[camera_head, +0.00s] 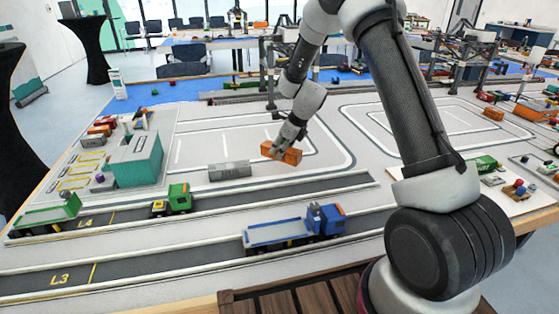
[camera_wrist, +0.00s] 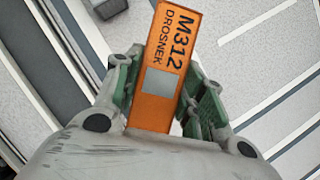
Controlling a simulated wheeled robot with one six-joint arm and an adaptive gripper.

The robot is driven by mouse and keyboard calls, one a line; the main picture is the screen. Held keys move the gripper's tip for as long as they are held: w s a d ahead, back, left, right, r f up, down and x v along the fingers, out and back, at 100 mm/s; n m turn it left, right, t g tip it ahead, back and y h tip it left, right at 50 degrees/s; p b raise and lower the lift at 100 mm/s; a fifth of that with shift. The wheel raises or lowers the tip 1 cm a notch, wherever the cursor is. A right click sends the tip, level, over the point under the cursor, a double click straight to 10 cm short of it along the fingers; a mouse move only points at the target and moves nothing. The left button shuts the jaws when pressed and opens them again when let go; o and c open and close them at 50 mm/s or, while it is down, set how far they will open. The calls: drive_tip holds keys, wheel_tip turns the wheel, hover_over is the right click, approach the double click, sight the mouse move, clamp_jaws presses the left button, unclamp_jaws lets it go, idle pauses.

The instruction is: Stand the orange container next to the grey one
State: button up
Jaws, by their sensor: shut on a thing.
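The orange container (camera_head: 291,156) is at my gripper (camera_head: 280,143), to the right of the grey container (camera_head: 230,170) in the head view, with a gap between them. In the wrist view the orange container (camera_wrist: 174,58) carries the marking "M312 DROSNEK" and a pale square, and lies between the green-padded fingers of my gripper (camera_wrist: 160,95). My gripper is shut on it. The grey container lies on the pale yard floor; part of a grey block (camera_wrist: 108,7) shows at the top left of the wrist view. I cannot tell whether the orange container touches the floor.
A blue truck with a flatbed (camera_head: 295,230) and a green truck (camera_head: 171,201) stand on the dark lanes in front. A teal building (camera_head: 136,160) stands at the left. Gantry cranes (camera_head: 270,72) rise behind. The pale floor around the grey container is mostly free.

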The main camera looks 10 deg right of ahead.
drive_tip(key=shift+f, duration=2.25)
drive_tip(key=o, duration=1.1)
drive_tip(key=shift+f, duration=0.1)
drive_tip(key=v, duration=1.2)
drive_tip(key=shift+s+d+r, duration=0.1)
drive_tip(key=shift+s+r, duration=0.05)
drive_tip(key=shift+r, duration=0.15)
drive_tip(key=s+d+r+n, duration=0.4)
drive_tip(key=s+r+n, duration=0.8)
drive_tip(key=s+r, duration=0.35)
drive_tip(key=s+d+r+n+h, duration=0.1)
drive_tip(key=s+d+r+n, duration=0.1)
drive_tip(key=s+n, duration=0.5)
drive_tip(key=s+d+r+n+h, duration=0.2)
drive_tip(key=s+d+n, duration=0.3)
drive_tip(key=s, duration=0.9)
drive_tip(key=r+n, duration=0.1)
drive_tip(key=n, duration=0.2)
drive_tip(key=shift+s+t+h, duration=0.3)
